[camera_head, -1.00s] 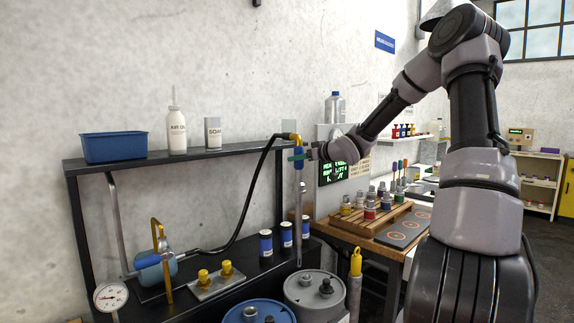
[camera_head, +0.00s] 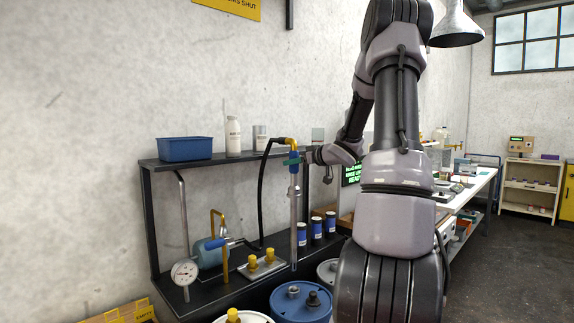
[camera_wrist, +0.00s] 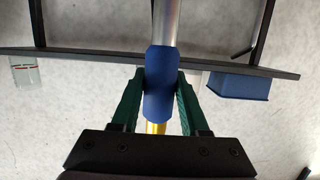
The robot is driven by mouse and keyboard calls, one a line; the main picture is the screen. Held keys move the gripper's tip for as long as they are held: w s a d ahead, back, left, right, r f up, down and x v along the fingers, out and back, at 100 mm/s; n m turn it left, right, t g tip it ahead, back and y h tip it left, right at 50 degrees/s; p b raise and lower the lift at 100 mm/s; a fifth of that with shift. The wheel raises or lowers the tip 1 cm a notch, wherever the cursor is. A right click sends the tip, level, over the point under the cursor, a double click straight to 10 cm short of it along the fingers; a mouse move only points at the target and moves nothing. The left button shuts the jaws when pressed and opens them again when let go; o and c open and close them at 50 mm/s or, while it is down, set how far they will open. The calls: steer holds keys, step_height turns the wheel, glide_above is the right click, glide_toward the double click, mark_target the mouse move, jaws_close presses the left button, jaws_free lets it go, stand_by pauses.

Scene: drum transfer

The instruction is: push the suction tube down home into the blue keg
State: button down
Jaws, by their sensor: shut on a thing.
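The suction tube (camera_head: 294,215) is a grey metal pipe with a blue sleeve and a yellow elbow on top, joined to a black hose. It hangs upright. My gripper (camera_head: 294,161) is shut on the blue sleeve; in the wrist view its green fingers (camera_wrist: 159,92) press both sides of it. The blue keg (camera_head: 300,306) stands at the bottom of the head view, with a light fitting and a dark cap on its lid. The tube's lower end shows just above the light fitting, apart from it in the picture; its depth I cannot tell.
A black shelf rack (camera_head: 165,240) stands behind, with a blue bin (camera_head: 185,149) and bottles on top. A pump (camera_head: 208,253), a gauge (camera_head: 184,272) and several dark blue canisters are on its lower shelf. Other drums flank the blue keg.

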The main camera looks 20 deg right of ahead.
mark_target(299, 193)
stand_by(0.3)
steer(key=shift+f, duration=5.9)
